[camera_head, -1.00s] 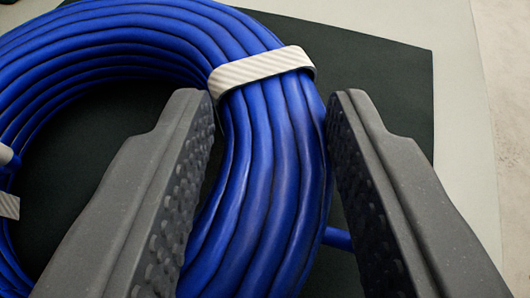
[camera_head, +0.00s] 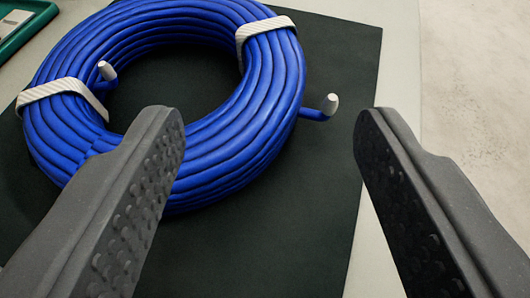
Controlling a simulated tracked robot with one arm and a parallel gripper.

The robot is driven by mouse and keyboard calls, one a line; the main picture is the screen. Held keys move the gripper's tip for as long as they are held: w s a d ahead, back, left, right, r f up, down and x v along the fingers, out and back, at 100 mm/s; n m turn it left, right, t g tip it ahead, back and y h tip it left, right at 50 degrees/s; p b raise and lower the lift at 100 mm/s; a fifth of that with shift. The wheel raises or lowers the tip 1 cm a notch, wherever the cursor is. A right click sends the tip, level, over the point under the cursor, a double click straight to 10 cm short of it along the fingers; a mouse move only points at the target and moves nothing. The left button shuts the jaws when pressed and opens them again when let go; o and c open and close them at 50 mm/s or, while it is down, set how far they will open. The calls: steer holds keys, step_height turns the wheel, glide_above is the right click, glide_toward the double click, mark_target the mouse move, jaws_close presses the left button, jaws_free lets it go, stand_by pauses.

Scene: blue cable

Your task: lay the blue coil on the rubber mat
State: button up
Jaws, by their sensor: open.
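The blue coil (camera_head: 235,140) lies flat on the dark rubber mat (camera_head: 335,70) in the head camera view. Two whitish striped bands wrap it, one at upper right and one at left. Two pale-capped cable ends show, one inside the ring and one sticking out at the right. The coil's left side reaches close to or over the mat's left edge; I cannot tell exactly. My gripper (camera_head: 265,125) is wide open and empty, nearer the camera than the coil. Its left finger hides part of the coil's lower edge. No coil strand lies between the fingertips in a grip.
The mat lies on a light grey surface (camera_head: 395,50). A green tray (camera_head: 28,32) with pale contents shows at the top left corner. A paler, speckled floor (camera_head: 475,90) lies beyond the surface's right edge. The mat's lower right part is bare.

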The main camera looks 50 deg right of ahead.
steer(key=shift+v, duration=1.4)
steer(key=w+a+r+n+t+y, duration=0.1)
steer(key=w+a+r+t+y, duration=0.3)
steer(key=r, duration=0.6)
steer(key=w+a+r+n+t+y, duration=0.2)
steer(key=w+a+r, duration=0.25)
steer(key=r, duration=0.45)
steer(key=s+a+r+n+t+y, duration=0.1)
steer(key=s+a+r+n+y, duration=0.15)
steer(key=r, duration=0.55)
steer(key=s+a+r+n+t+y, duration=0.15)
steer(key=a+r, duration=0.25)
steer(key=r, duration=0.4)
steer(key=s+d+r+n+g, duration=0.1)
steer(key=s+d+r+n, duration=0.2)
steer(key=s+r, duration=1.4)
steer(key=s+d, duration=0.1)
steer(key=s, duration=0.1)
steer(key=shift+s+y, duration=0.3)
steer(key=shift+s, duration=0.1)
